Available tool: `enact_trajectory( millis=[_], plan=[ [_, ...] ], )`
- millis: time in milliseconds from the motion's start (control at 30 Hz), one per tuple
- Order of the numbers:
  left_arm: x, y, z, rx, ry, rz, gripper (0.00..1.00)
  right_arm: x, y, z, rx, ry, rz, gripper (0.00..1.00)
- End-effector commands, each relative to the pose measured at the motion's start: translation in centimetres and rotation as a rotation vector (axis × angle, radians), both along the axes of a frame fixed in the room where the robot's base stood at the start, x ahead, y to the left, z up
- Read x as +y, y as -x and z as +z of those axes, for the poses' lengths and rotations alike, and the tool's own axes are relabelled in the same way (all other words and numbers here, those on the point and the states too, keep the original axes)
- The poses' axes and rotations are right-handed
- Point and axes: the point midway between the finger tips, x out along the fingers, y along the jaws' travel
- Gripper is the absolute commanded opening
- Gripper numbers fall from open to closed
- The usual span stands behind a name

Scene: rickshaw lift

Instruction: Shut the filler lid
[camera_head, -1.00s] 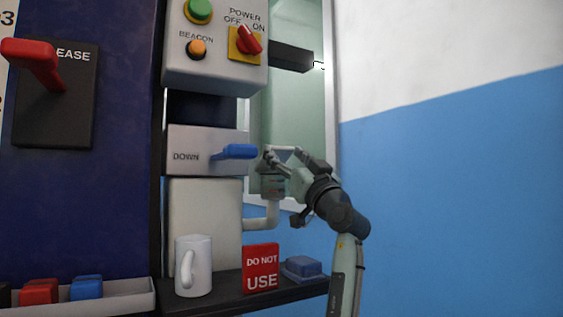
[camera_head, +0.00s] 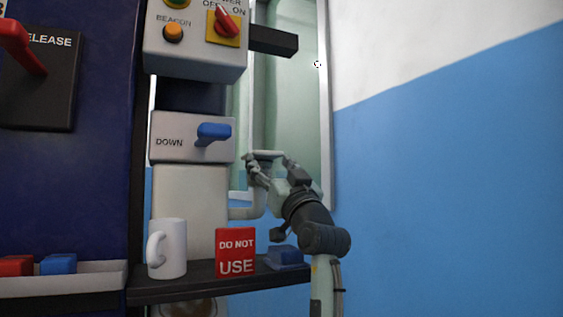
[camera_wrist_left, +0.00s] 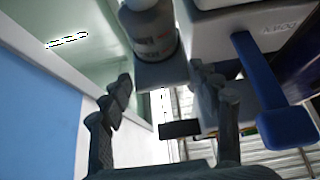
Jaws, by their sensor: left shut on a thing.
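The filler is a grey cylinder (camera_wrist_left: 150,32) with small print in the left wrist view. In the head view its pale elbow pipe (camera_head: 246,212) joins the white tank (camera_head: 190,205). The filler lid, a flat grey plate, (camera_head: 265,153) lies roughly level at the top of the filler. It also shows in the left wrist view (camera_wrist_left: 163,74), at the cylinder's end. I cannot tell whether it is fully seated. My left gripper (camera_head: 257,166) is shut on the lid, with a finger on either side, and hides much of the filler. My right gripper is out of view.
The blue DOWN lever (camera_head: 213,132) sticks out close to my left gripper. Below are a shelf (camera_head: 200,290), a white mug (camera_head: 168,248), a red DO NOT USE sign (camera_head: 236,252) and a blue block (camera_head: 285,256). A black bar (camera_head: 273,41) juts out above.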

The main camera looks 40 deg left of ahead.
Motion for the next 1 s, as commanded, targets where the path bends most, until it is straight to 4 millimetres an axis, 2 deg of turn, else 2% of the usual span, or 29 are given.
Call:
enact_trajectory(
  millis=[33,433,467,500,600,867,1000],
  plan=[
    [0.6,-0.4,-1.0,0.016,0.023,0.001,0.1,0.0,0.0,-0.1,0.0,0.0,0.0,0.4],
    [0.7,-0.2,-1.0,0.017,0.022,0.002,0.1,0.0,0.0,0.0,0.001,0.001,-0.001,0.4],
    [0.7,-0.2,-1.0,0.017,0.022,0.002,0.65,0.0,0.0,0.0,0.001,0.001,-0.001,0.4],
    [0.7,-0.2,-1.0,0.016,0.023,0.002,0.7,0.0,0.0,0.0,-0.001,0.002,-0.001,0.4],
    [0.6,-0.1,-0.8,0.012,0.019,0.003,0.83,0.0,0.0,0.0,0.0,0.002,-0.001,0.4],
    [0.4,0.1,-0.5,0.007,0.013,0.002,0.83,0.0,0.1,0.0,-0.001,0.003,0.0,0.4],
    [0.4,0.1,0.3,0.004,0.011,0.002,0.83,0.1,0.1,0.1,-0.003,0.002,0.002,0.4]
  ],
)
